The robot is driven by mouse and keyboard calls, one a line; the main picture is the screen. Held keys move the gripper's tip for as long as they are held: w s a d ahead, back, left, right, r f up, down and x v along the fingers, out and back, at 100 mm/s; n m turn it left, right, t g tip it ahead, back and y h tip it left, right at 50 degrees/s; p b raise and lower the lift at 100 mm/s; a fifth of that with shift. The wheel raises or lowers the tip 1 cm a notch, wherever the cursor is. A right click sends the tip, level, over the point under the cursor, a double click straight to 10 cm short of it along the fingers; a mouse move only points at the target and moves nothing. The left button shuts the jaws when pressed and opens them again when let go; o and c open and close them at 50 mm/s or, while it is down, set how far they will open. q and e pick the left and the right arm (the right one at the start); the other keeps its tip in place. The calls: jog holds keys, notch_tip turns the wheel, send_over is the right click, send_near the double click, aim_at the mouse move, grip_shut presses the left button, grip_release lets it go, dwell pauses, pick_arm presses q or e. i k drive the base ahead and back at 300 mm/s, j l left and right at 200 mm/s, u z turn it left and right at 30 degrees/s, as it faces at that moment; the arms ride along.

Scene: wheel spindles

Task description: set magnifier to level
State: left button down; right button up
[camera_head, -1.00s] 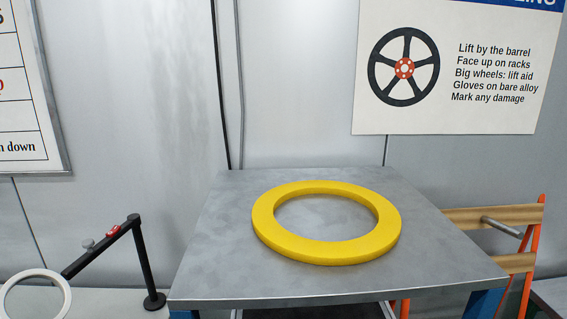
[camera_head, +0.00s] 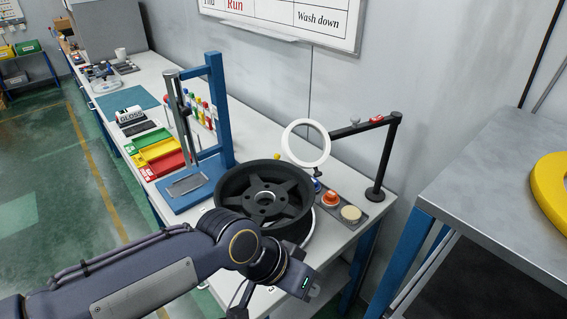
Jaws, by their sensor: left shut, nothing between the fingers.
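The magnifier (camera_head: 328,146) is a white ring-shaped lens head on a black arm (camera_head: 358,127) that comes from an upright black post (camera_head: 386,155) at the bench's right back. The arm slopes slightly down towards the ring and carries a small red part (camera_head: 376,119). The ring stands above and behind a dark spoked wheel (camera_head: 232,190). My left gripper (camera_head: 304,283) is in front of the wheel, below the magnifier and apart from it. It is shut and empty; its fingertips are hard to make out. My right gripper is out of view.
A blue press frame (camera_head: 217,105) stands left of the wheel. Red, yellow and green trays (camera_head: 158,150) lie further left. A grey table (camera_head: 480,165) with a yellow ring (camera_head: 552,190) is at right.

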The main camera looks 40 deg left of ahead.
aim_at(326, 137)
jog(key=l+u, duration=0.15)
jog(key=u, duration=1.2)
jog(key=k+j, duration=0.05)
